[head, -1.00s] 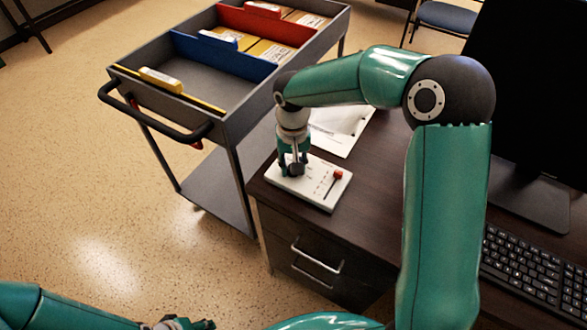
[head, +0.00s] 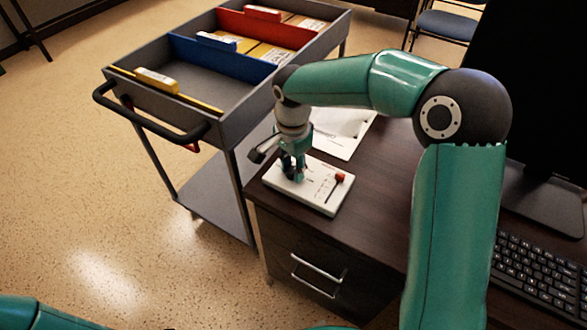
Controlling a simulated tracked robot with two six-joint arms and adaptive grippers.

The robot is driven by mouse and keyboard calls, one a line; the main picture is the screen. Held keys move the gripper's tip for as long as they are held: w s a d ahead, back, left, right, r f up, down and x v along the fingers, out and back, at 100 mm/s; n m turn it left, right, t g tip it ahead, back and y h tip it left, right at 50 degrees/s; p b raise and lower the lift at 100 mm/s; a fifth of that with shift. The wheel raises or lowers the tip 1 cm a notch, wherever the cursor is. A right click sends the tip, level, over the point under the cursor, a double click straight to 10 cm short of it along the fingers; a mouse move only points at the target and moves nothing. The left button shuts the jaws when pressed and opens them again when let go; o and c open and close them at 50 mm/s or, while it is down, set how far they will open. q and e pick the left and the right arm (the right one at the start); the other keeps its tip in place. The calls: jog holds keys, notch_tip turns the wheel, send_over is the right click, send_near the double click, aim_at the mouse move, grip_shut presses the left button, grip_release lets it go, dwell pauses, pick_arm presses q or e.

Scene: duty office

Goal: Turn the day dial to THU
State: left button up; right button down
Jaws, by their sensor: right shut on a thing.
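A white panel (head: 322,201) lies near the left end of the dark desk. It has a red-tipped lever or slider (head: 339,178) on its right part and small markings too small to read. My right gripper (head: 297,176) points down over the panel's left part and is shut on the day dial there. The dial is mostly hidden by the fingers, so its setting cannot be read. My left gripper is out of view; only a bit of my left arm shows at the lower left.
A grey cart (head: 237,125) with blue and red dividers and folders stands left of the desk (head: 375,205). White papers (head: 340,133) lie behind the panel. A keyboard (head: 540,270) and a monitor (head: 540,90) are at the right.

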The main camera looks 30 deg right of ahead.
aim_at(292, 169)
jog(key=shift+m+b, duration=0.3)
jog(key=shift+m, duration=1)
jog(key=c, duration=0.8)
grip_release()
notch_tip(292, 169, up, 12)
